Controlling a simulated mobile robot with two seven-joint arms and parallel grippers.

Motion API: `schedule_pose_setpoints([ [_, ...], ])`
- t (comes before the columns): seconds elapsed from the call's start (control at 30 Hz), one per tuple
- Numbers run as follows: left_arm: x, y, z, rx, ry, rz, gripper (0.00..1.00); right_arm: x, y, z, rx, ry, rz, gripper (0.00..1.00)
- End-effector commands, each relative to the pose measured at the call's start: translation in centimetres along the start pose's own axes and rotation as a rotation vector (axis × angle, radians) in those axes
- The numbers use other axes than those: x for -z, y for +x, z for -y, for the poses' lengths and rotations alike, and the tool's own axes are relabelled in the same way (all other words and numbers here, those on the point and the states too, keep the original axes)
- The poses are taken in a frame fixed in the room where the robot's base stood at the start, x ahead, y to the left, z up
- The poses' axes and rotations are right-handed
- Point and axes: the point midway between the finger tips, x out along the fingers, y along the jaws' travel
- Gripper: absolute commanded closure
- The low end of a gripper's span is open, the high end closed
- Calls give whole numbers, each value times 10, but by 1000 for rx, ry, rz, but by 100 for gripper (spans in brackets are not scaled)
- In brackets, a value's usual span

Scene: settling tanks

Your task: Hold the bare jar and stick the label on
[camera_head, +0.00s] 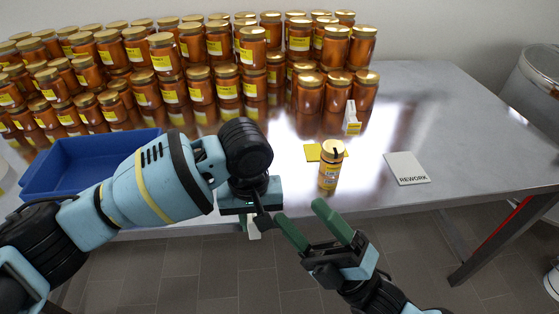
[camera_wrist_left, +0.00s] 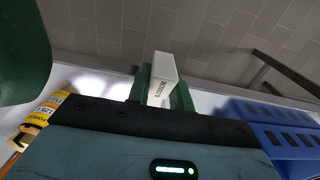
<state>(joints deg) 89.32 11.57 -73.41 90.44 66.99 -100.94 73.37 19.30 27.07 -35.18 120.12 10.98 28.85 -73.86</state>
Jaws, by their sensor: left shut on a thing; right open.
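A single jar (camera_head: 329,170) with a gold lid stands upright on the table near its front edge. It carries a yellow band with dark marks; the jar in the left wrist view (camera_wrist_left: 44,112) shows yellow and white with print. My left gripper (camera_head: 256,212) is shut on a small white block (camera_wrist_left: 163,70) with dark lettering, held left of the jar, apart from it. The block is mostly hidden in the head view. My right gripper (camera_head: 308,218) is open and empty, in front of the table edge and below the jar. Part of it blocks the left wrist view's upper left corner.
Rows of stacked labelled jars (camera_head: 200,85) fill the back. A blue tray (camera_head: 60,172) is at left. A yellow pad (camera_head: 313,152) lies behind the jar, a small white-and-yellow box (camera_head: 352,118) stands further back, and a REWORK card (camera_head: 406,168) lies right.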

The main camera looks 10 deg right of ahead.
Motion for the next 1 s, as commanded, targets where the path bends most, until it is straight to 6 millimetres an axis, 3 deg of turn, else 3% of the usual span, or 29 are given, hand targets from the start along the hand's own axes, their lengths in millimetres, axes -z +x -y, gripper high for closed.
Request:
schedule_pose_setpoints([
  [0.1,0,0,0,0,0,0,97,18,25,-37,-137,-210,-139,25],
  [0.2,0,0,0,0,0,0,97,43,38,-53,-203,-431,-284,25],
  [0.5,0,0,0,0,0,0,97,71,44,-42,-248,-1003,-708,25],
  [0.67,0,0,0,0,0,0,97,66,40,-32,-281,-1315,-913,25],
  [1.0,0,0,0,0,0,0,97,22,37,-21,-336,-1878,-1237,25],
])
